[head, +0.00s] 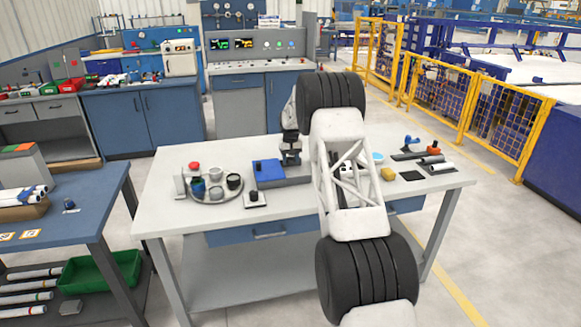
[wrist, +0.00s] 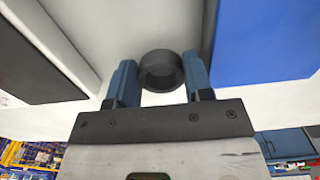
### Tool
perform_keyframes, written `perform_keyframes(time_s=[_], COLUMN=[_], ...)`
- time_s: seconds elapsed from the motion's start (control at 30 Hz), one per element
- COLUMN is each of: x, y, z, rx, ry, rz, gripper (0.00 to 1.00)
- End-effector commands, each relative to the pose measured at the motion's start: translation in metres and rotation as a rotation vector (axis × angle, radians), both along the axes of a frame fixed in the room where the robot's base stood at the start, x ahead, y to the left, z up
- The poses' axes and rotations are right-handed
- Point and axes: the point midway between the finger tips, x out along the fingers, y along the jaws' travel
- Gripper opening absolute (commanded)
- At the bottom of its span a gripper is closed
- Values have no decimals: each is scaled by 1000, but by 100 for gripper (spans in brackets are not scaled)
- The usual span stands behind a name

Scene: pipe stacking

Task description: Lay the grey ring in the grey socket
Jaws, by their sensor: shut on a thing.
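The grey ring (wrist: 161,70) is dark and sits between the two blue fingers of my gripper (wrist: 160,82) in the wrist view. My gripper is shut on it. In the head view my gripper (head: 290,160) is above the white table, just right of the blue block; the ring cannot be made out there. I cannot tell for sure which of these is the grey socket.
Pipes (head: 436,166), a yellow piece (head: 388,174) and a black pad (head: 411,176) lie at the right.

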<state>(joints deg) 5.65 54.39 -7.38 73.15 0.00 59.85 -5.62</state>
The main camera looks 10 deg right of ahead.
Motion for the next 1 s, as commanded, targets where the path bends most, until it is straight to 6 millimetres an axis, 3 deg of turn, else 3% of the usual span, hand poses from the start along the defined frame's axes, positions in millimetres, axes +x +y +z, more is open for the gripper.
perform_keyframes(time_s=[0.43,0.9,0.93,1.0], x=[0,0,0,0], y=[0,0,0,0], z=[-35,-40,-40,-40], rx=[0,0,0,0], ry=[-1,-1,-1,-1], rz=[0,0,0,0], gripper=[25,25,48,57])
